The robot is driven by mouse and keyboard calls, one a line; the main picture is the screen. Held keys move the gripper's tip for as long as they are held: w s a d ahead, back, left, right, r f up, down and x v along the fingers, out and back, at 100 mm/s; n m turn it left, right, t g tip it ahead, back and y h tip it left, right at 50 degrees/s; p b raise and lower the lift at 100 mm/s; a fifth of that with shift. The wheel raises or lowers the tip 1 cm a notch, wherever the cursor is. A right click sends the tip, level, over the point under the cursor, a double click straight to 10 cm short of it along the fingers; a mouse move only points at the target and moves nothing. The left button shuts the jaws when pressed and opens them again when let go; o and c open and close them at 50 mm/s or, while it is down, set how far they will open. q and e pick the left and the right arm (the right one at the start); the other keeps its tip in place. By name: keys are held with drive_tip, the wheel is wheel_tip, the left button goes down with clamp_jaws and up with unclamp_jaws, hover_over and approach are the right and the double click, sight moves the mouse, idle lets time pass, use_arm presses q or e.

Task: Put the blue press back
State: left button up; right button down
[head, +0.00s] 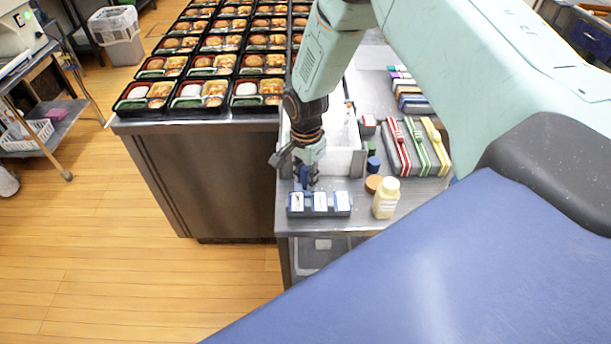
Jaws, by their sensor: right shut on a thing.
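My right gripper (306,182) comes down from above and is shut on a blue piece (304,174), which I take to be the blue press. Only a small part of it shows, as the fingers hide the rest. It is just behind a low grey holder (320,212) with white, blue-edged blocks in it, near the counter's front left corner. I cannot tell whether the press touches the holder or the counter. My left gripper is not in view.
A white bin (343,160) stands behind the gripper. To the right are a dark blue cap (374,163), a cream bottle (386,198), an orange-brown disc (373,184) and a grey rack (440,162) with red, green and yellow strips. Bento trays (193,105) fill the counter at the left.

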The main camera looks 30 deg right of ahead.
drive_tip(key=shift+s+d+f, duration=0.1)
drive_tip(key=shift+d, duration=0.3)
drive_tip(key=shift+s, duration=0.1)
drive_tip(key=shift+a, duration=0.2)
drive_tip(key=c, duration=1.4)
unclamp_jaws()
drive_tip(key=shift+a, duration=0.3)
drive_tip(key=shift+o, duration=1.4)
drive_tip(key=shift+w+d+f, duration=0.15)
drive_tip(key=shift+w+d, duration=0.05)
drive_tip(key=shift+d, duration=0.05)
drive_tip(key=shift+s+d, duration=0.15)
drive_tip(key=shift+d, duration=0.05)
drive_tip(key=shift+a+r, duration=0.25)
drive_tip(key=shift+r, duration=0.1)
wheel_tip(320, 180, up, 12)
drive_tip(key=shift+a+f, duration=0.1)
